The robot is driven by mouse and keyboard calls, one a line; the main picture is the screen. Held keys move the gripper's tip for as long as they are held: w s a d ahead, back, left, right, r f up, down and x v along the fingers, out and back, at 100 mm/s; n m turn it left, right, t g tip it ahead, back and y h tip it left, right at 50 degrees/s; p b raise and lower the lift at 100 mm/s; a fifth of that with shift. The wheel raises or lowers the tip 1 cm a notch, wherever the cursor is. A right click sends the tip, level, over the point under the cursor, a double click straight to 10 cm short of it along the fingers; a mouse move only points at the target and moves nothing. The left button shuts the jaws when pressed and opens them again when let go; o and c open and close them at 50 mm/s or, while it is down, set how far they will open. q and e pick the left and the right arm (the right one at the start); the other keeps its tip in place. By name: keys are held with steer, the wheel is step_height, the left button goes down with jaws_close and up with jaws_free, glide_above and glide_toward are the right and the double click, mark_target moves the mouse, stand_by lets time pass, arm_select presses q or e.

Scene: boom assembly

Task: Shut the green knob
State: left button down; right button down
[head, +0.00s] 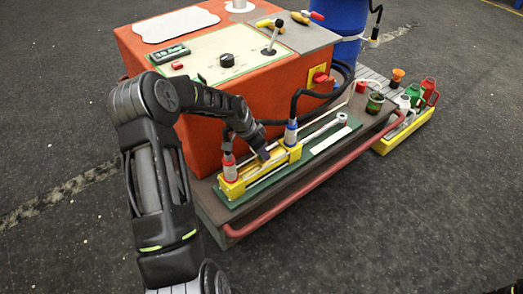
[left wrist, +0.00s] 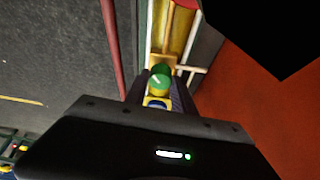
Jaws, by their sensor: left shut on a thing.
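The green knob (left wrist: 160,77) shows between the fingers of my left gripper (left wrist: 161,91) in the left wrist view, with a pale mark on its face. My left gripper is shut on it. A blue and yellow part shows just below the knob. In the head view my left gripper (head: 258,150) reaches down at the yellow fixture (head: 266,167) on the cart's ledge, and the knob is hidden behind it.
The orange box (head: 262,93) stands close behind the fixture, with black hoses (head: 297,97) beside it. A red rail (head: 315,180) runs along the ledge's front. A green jar (head: 375,103) stands at right. A yellow tray (head: 405,133) with bottles lies on the floor.

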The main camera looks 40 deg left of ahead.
arm_select(q)
steer(key=c, duration=1.1)
jaws_free()
steer(key=shift+o, duration=0.2)
steer(key=p+v, duration=0.1)
steer(key=v, duration=0.6)
steer(key=shift+s+r, duration=0.15)
steer(key=shift+r, duration=0.2)
